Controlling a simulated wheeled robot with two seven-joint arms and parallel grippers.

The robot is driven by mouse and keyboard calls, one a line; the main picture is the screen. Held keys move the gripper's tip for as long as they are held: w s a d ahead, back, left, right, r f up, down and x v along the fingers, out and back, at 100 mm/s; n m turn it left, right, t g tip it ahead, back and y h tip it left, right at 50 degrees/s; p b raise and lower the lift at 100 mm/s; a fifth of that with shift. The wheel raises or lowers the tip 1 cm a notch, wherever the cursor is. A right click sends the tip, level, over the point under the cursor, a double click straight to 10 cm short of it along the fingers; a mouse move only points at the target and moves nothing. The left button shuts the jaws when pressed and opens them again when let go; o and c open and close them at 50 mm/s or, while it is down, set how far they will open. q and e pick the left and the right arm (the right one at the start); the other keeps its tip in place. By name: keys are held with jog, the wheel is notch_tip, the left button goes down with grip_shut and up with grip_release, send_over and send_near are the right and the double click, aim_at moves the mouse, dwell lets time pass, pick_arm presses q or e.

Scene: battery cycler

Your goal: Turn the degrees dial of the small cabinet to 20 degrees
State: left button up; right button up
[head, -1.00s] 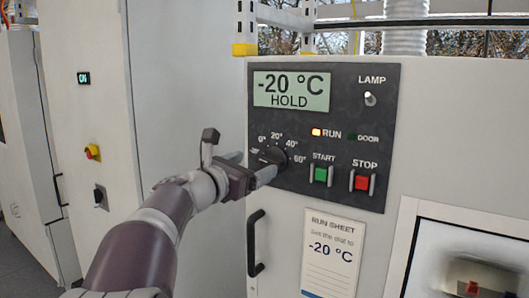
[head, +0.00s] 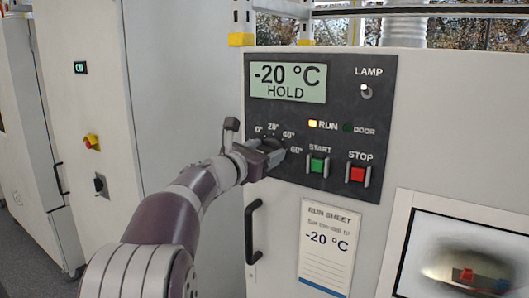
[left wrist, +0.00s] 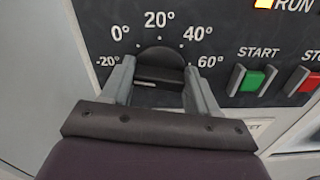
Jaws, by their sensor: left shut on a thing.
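The small cabinet's dark control panel (head: 325,115) carries the black round degrees dial (left wrist: 160,62). Its scale shows -20°, 0°, 20°, 40° and 60° in the left wrist view. My left gripper (head: 271,158) is at the dial and hides much of it in the head view. In the left wrist view, my left gripper (left wrist: 160,80) has one finger on each side of the dial and is shut on it. A raised grip bar lies roughly level across the dial. I cannot make out its pointer mark. My right gripper is out of view.
The display (head: 288,83) reads -20 °C HOLD. The green START button (head: 317,165) and red STOP button (head: 358,174) sit right of the dial. A run sheet (head: 327,245) reading -20 °C and a black door handle (head: 254,232) are below. The RUN lamp (head: 312,123) glows.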

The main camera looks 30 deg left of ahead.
pick_arm(q)
jog(key=shift+f+m+b, duration=0.15)
jog(key=shift+m+b, duration=0.25)
jog(key=shift+b, duration=0.35)
jog(key=m+b, duration=0.6)
jog(key=shift+d+f, duration=0.1)
jog(key=shift+d, duration=0.1)
jog(key=m+b, duration=0.6)
jog(key=m, duration=0.1)
jog(key=shift+s+m, duration=0.1)
jog(key=shift+m, duration=0.8)
jog(key=shift+d+b, duration=0.1)
jog(key=shift+b, duration=0.2)
jog(key=o, duration=1.1)
jog(key=shift+c, duration=0.2)
jog(key=shift+w, duration=0.2)
